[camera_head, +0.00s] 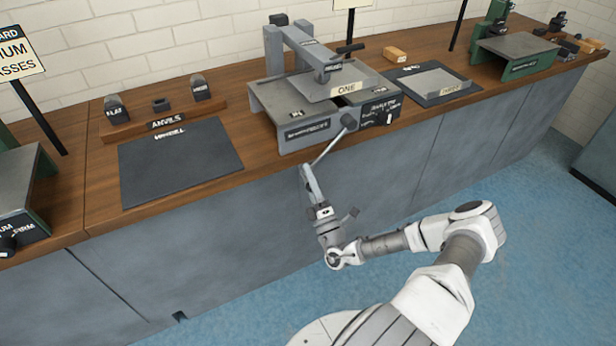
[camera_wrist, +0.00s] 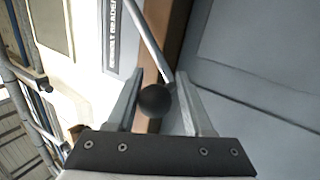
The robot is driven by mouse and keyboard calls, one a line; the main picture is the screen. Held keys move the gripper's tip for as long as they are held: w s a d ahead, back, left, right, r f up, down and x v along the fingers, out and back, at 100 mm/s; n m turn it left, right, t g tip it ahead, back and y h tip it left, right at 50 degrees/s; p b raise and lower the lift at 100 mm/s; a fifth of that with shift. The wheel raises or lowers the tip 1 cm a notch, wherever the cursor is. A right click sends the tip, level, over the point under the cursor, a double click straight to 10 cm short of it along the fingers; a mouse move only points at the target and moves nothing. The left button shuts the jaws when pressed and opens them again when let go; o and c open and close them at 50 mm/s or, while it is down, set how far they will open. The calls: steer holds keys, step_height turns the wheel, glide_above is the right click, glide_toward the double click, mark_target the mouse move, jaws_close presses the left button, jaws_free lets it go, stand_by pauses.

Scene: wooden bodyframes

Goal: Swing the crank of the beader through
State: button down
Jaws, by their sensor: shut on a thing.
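The beader (camera_head: 305,128) is a grey machine on the wooden counter, with a plate marked ONE on its top. Its crank (camera_head: 330,143) is a thin metal rod that runs from a hub on the front down past the counter's edge. In the wrist view the crank rod (camera_wrist: 147,42) ends in a dark ball knob (camera_wrist: 155,101). My gripper (camera_head: 304,170) is in front of the cabinet face at the rod's lower end. In the wrist view my gripper (camera_wrist: 160,98) has a finger on each side of the knob and is shut on it. The knob is hidden in the head view.
The wooden counter (camera_head: 95,180) has a dark mat (camera_head: 178,165) left of the beader and an anvils rack (camera_head: 165,122) behind it. A flat grey sheet (camera_head: 435,83) lies to the right. The blue floor before the cabinets is clear.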

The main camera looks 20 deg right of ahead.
steer(key=shift+a+r+m+h+p, duration=0.2)
steer(key=shift+r+m+h+p, duration=0.1)
steer(key=shift+r+m, duration=0.15)
steer(key=shift+a+r+m+h+p, duration=0.15)
steer(key=shift+r+m+h, duration=0.2)
steer(key=shift+m, duration=0.1)
steer(key=shift+a+r, duration=0.1)
steer(key=shift+r, duration=0.05)
steer(key=shift+c, duration=2.4)
jaws_free()
steer(key=shift+a, duration=0.1)
steer(key=shift+s+f, duration=0.15)
steer(key=shift+f, duration=0.15)
